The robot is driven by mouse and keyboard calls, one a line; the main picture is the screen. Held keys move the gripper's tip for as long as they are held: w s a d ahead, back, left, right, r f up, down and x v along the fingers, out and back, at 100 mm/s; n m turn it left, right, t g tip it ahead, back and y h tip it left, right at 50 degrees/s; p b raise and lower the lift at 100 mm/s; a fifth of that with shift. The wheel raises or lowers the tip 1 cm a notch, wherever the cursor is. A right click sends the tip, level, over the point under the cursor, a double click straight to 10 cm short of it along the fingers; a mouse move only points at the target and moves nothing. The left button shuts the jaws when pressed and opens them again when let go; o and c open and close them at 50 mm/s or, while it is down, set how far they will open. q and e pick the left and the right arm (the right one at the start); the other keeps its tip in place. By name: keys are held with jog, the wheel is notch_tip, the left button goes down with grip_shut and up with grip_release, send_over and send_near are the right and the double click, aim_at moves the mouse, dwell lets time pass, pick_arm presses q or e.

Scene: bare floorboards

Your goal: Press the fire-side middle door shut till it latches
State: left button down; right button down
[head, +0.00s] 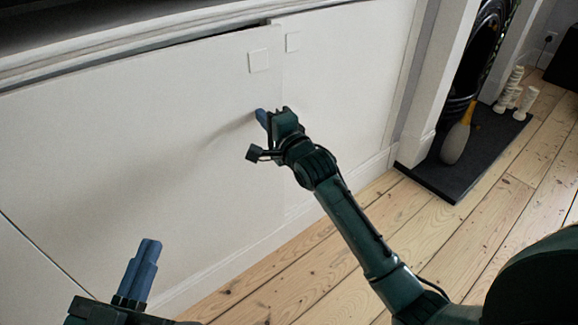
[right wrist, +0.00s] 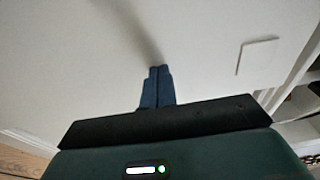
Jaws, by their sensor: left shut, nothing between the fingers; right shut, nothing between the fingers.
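The fire-side middle door (head: 150,130) is a wide white panel with a square white pull (head: 259,60) near its upper right corner. A dark gap shows along its top edge, so it looks slightly ajar. Its white face also fills much of the right wrist view (right wrist: 80,70), with a square pull at the right. My right gripper (head: 261,117) is shut and empty, fingertips at the door face near its right edge, below the pull. Its shadow meets the tips; I cannot tell whether they touch. My left gripper (head: 150,245) is shut and empty, low at the left, in front of the door.
Another white door (head: 340,80) with its own square pull (head: 293,41) adjoins on the right. Beyond stand the fireplace's white surround (head: 440,75), a dark hearth slab (head: 463,165), a bulbous object (head: 456,140) and white candles (head: 515,95). The floorboards (head: 500,235) are clear in front.

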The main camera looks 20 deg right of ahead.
pick_arm(q)
jog(key=shift+f+b, duration=0.3)
jog(key=shift+f, duration=0.05)
pick_arm(e)
jog(key=shift+x, duration=2.1)
